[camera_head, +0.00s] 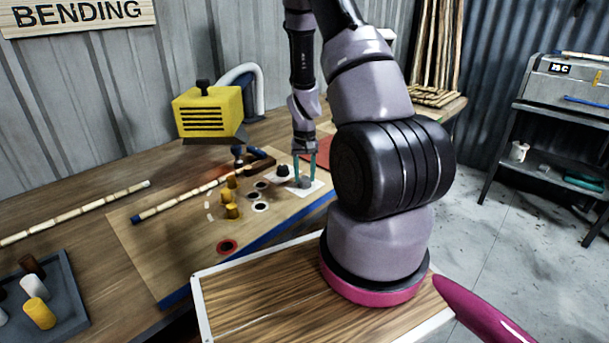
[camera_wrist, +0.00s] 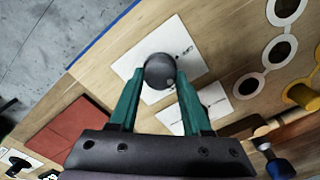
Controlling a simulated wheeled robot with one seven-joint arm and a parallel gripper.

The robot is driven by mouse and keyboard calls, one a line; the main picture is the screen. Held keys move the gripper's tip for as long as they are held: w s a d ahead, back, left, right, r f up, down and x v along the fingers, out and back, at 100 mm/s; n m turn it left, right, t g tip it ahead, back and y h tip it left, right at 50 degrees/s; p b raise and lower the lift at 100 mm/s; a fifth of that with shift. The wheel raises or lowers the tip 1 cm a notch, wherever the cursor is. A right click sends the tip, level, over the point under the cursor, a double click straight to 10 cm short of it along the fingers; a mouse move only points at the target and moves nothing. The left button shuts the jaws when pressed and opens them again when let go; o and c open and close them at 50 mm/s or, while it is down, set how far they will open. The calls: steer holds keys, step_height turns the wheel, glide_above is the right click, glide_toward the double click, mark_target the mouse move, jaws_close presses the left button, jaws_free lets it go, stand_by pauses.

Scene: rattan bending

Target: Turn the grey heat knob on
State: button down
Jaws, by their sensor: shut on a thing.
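The grey heat knob (camera_wrist: 160,70) is a round dark-grey knob on a white marked plate (camera_wrist: 182,45) on the wooden board. In the wrist view the two green fingers of my gripper (camera_wrist: 159,78) stand on either side of it, shut on it. In the head view my gripper (camera_head: 305,172) points straight down at the grey knob (camera_head: 305,183) near the board's right end. The marks on the plate are too small to read, so the knob's setting cannot be told.
A black knob (camera_head: 283,170) stands just left on another white plate. Yellow pegs (camera_head: 232,211) and ringed holes (camera_head: 260,207) lie further left on the board. A red pad (camera_wrist: 70,128) lies nearby.

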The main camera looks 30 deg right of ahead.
mark_target(305, 177)
steer(key=m, duration=0.6)
steer(key=shift+m, duration=0.3)
stand_by(0.5)
steer(key=shift+c, duration=1.8)
jaws_free()
steer(key=shift+r, duration=0.1)
step_height(305, 177, up, 11)
